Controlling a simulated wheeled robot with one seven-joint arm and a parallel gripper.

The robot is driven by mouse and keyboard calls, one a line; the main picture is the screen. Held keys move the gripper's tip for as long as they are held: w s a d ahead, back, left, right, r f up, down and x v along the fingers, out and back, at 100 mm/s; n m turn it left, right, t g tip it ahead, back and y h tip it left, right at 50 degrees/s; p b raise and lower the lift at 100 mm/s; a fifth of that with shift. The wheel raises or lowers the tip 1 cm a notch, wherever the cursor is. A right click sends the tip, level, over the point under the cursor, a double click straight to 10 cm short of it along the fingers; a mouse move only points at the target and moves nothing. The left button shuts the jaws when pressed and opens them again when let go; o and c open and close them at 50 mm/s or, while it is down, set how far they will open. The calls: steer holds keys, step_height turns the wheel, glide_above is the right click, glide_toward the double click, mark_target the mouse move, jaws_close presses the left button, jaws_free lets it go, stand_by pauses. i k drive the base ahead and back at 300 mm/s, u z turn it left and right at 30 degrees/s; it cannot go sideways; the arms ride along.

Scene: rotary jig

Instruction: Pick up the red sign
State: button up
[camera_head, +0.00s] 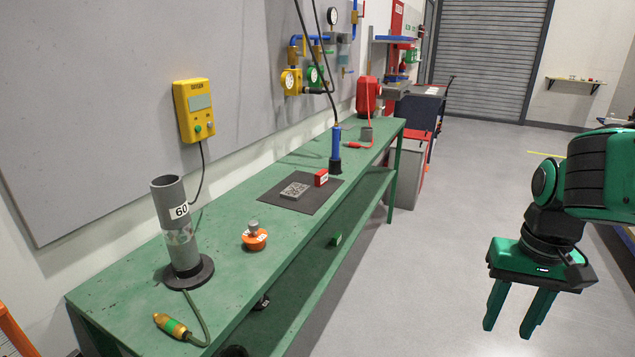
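A small red block-like sign (321,178) with a pale mark on its face stands on a dark mat (316,205) on the green workbench (222,265). It is near the mat's right side, close to the base of a blue upright tool. My gripper (512,328) is at the lower right of the head view, off the bench and above the grey floor. Its two green fingers point down, are spread apart and hold nothing. A wide gap lies between my gripper and the sign.
A grey metal plate (294,191) lies on the mat left of the sign. The blue tool (336,146) hangs by a cable behind it. A grey cylinder (175,222) and an orange weight (254,238) stand nearer on the bench. The floor right of the bench is clear.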

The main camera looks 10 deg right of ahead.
mark_target(320, 177)
steer(key=u, duration=0.05)
steer(key=k, duration=0.6)
steer(key=z, duration=0.45)
steer(key=i, duration=0.65)
steer(key=z, duration=0.5)
steer(key=i, duration=1.4)
steer(key=u, duration=0.35)
